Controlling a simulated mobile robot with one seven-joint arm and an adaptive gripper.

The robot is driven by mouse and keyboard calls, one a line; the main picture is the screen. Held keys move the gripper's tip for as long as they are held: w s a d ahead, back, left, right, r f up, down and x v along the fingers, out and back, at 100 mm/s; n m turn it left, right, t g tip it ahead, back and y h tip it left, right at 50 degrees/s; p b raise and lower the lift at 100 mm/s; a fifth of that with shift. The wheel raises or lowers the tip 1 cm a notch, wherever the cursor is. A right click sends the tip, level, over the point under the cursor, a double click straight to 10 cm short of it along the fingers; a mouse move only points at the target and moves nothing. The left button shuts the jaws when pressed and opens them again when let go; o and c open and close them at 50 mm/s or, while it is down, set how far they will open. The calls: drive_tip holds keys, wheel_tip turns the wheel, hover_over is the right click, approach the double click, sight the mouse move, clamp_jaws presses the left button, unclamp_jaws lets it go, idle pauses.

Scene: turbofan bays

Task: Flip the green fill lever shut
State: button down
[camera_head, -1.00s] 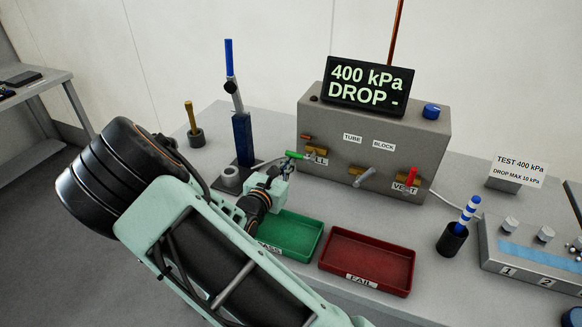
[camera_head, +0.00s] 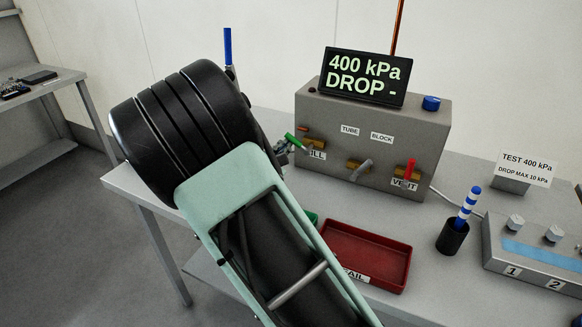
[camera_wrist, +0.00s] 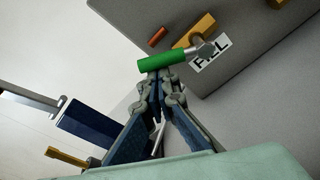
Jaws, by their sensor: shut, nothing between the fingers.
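The green fill lever (camera_head: 294,141) sits on the brass valve beside the FILL label (camera_head: 317,154) at the left of the grey test box. Its handle points up and left in the head view. In the wrist view the green handle (camera_wrist: 162,61) lies across the tips of my gripper (camera_wrist: 160,80), and its silver stem runs right to the brass body (camera_wrist: 194,34). My gripper is shut with nothing between its fingers. The tips are right by the handle's underside; I cannot tell whether they touch. In the head view my gripper (camera_head: 283,147) is mostly hidden behind my arm.
The box display (camera_head: 367,77) reads 400 kPa DROP -. A grey lever (camera_head: 361,170) and a red vent lever (camera_head: 410,169) sit to the right. A red FAIL tray (camera_head: 366,253) lies in front; my arm hides most of the green tray (camera_head: 312,217). A blue fixture (camera_wrist: 88,130) stands left in the wrist view.

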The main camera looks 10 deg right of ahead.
drive_tip(key=m+b, duration=0.2)
drive_tip(key=b, duration=0.2)
drive_tip(key=d+r+m+b, duration=0.1)
drive_tip(key=m+b, duration=0.1)
drive_tip(key=b, duration=0.3)
drive_tip(key=s+r+m+t+b, duration=0.1)
drive_tip(key=m+b, duration=0.1)
drive_tip(key=b, duration=0.2)
drive_tip(key=shift+d+b, duration=0.25)
drive_tip(key=shift+b, duration=0.05)
drive_tip(key=d+r+m+b, duration=0.1)
drive_tip(key=b, duration=0.3)
drive_tip(key=s+r+m+b, duration=0.1)
drive_tip(key=b, duration=0.2)
drive_tip(key=shift+d+m+b, duration=0.3)
drive_tip(key=shift+d+b, duration=0.1)
drive_tip(key=shift+s+d+r, duration=0.1)
drive_tip(key=shift+d+r, duration=0.05)
drive_tip(key=shift+r, duration=0.05)
